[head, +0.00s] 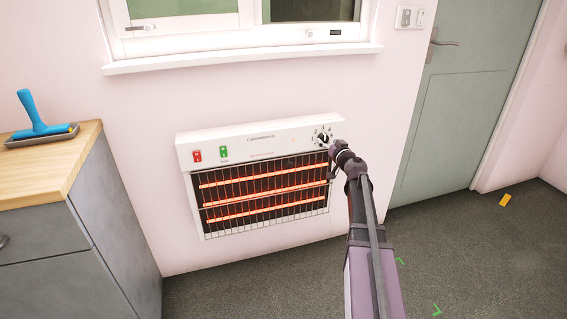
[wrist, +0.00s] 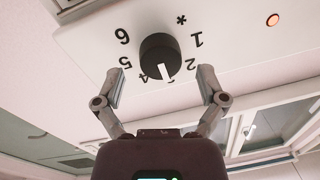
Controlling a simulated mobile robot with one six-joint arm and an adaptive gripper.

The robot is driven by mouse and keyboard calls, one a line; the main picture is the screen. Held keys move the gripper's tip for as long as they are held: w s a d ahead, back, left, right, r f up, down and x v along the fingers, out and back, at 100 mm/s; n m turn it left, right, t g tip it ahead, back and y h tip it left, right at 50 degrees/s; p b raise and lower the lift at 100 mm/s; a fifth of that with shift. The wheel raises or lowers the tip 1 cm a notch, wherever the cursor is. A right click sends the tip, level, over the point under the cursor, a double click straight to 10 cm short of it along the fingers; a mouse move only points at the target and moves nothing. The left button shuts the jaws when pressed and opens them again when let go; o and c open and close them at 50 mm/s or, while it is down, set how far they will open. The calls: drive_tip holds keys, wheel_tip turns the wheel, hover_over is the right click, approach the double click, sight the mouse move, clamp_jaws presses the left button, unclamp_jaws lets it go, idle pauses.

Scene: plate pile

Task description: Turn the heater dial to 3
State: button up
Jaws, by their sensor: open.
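The white wall heater (head: 285,138) hangs under the window, and its bars glow orange. Its black dial (head: 322,138) sits at the upper right of the panel. In the wrist view the dial (wrist: 158,54) has a white pointer line (wrist: 166,72) that points between the printed 4 and 2; the 3 there is not clearly readable. My gripper (wrist: 161,76) is open, with one finger on each side of the dial and visible gaps to it. In the head view my gripper (head: 333,152) is close to the dial, and its fingers are hard to make out.
A red switch (head: 197,156) and a green switch (head: 223,152) are on the heater's left. A door (head: 465,100) is at right. Open floor lies below the heater.

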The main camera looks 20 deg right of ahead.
drive_tip(key=s, duration=1.2)
drive_tip(key=s+a+r+n+g+y+p, duration=0.2)
drive_tip(key=a+g+p, duration=0.3)
drive_tip(key=a+p, duration=0.4)
drive_tip(key=s+a+r+n+g+y+p, duration=0.2)
drive_tip(key=s+a+r+g+p, duration=0.2)
drive_tip(key=a+p, duration=0.5)
drive_tip(key=a+g, duration=0.1)
drive_tip(key=a, duration=0.3)
drive_tip(key=shift+r+y, duration=0.25)
drive_tip(key=shift+y, duration=0.05)
drive_tip(key=shift+s, duration=0.1)
